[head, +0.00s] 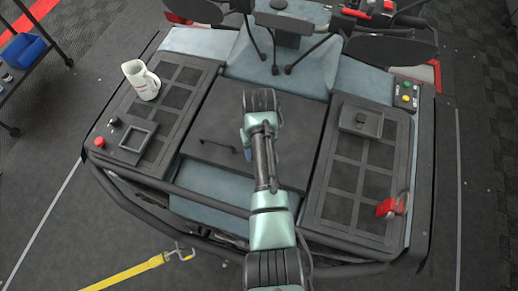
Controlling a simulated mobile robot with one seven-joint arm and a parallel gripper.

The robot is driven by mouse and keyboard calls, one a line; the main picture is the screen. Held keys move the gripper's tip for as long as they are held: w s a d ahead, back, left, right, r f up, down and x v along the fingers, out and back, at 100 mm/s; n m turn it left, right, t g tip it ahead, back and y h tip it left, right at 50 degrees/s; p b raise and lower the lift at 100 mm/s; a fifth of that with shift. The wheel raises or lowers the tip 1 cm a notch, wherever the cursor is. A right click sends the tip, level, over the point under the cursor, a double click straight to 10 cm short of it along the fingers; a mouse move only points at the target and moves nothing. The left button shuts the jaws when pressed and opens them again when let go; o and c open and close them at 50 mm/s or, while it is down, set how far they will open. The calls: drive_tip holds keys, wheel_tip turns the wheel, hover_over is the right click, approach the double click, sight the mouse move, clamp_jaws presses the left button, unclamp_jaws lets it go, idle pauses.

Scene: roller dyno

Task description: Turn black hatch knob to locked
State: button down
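A dark hatch panel (212,124) lies in the middle of the platform, with a bar handle (218,146) on its left part. My arm reaches over the hatch from the bottom and covers its middle. A small black knob (114,122) stands on the left deck near a red button. Another black knob (369,119) tops a flat box on the right deck. I cannot tell which is the hatch knob, or whether one is hidden under my arm. My gripper (247,146) is mostly hidden beside and below the wrist; its fingers cannot be made out.
A white jug (141,80) stands at the left deck's rear. A red latch-like part (391,206) sits on the right deck. A button box (406,96) is at the right rear. Black rails (160,215) edge the front. A yellow strap (130,273) with a hook lies on the floor.

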drive_tip(key=m+p, duration=0.1)
drive_tip(key=m, duration=0.5)
drive_tip(key=shift+r, duration=0.1)
drive_tip(key=shift+w+m, duration=0.1)
drive_tip(key=shift+m, duration=0.3)
drive_tip(key=shift+c, duration=1.2)
unclamp_jaws()
wheel_tip(320, 180, up, 13)
drive_tip(key=b, duration=0.1)
